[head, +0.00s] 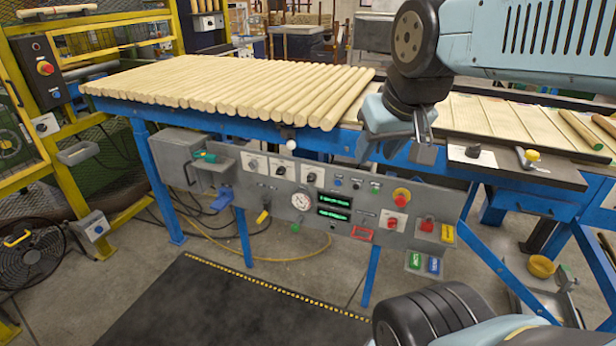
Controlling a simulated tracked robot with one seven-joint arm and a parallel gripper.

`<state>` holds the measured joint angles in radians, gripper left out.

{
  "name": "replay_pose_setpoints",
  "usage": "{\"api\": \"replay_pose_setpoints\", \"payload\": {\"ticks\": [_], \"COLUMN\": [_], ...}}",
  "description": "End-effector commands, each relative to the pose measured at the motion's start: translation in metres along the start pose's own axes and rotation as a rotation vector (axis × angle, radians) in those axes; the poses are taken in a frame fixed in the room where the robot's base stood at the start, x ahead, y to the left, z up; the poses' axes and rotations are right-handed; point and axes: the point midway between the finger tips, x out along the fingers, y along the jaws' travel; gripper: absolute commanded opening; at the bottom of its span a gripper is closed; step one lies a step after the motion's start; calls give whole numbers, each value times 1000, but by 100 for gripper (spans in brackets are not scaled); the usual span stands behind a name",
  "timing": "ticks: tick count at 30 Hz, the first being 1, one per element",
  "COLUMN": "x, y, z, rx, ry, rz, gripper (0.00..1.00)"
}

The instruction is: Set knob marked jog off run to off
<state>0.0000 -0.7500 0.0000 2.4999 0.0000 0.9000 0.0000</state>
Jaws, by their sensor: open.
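A grey control panel (340,205) hangs on the blue frame below the wooden rods. Another black knob (472,152) sits on a white plate on the dark ledge at the right. The markings are too small to read, so I cannot tell which knob is marked jog off run or where its pointer stands. My gripper (394,146) is open and empty, above and right of the row, apart from it.
Wooden rods (230,85) cover the table above the panel. A white ball-ended lever (291,145) stands out just above the knobs. The panel also bears a gauge (301,201), green displays (334,207) and a red emergency button (401,196). The dark floor mat (220,300) is clear.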

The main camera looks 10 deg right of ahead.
Motion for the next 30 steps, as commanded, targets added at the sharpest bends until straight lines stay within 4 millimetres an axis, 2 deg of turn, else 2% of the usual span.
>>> {"api": "replay_pose_setpoints", "payload": {"ticks": [5, 11, 13, 21, 30], "x": [0, 6, 14, 61, 118], "y": [0, 3, 13, 39, 59], "z": [0, -4, -7, -27, -52], "rx": [0, -20, -43, -198, -410], "ry": [0, -30, -63, -247, -436], "rz": [0, 14, 32, 151, 312], "gripper": [44, 63, 63, 63, 63]}}
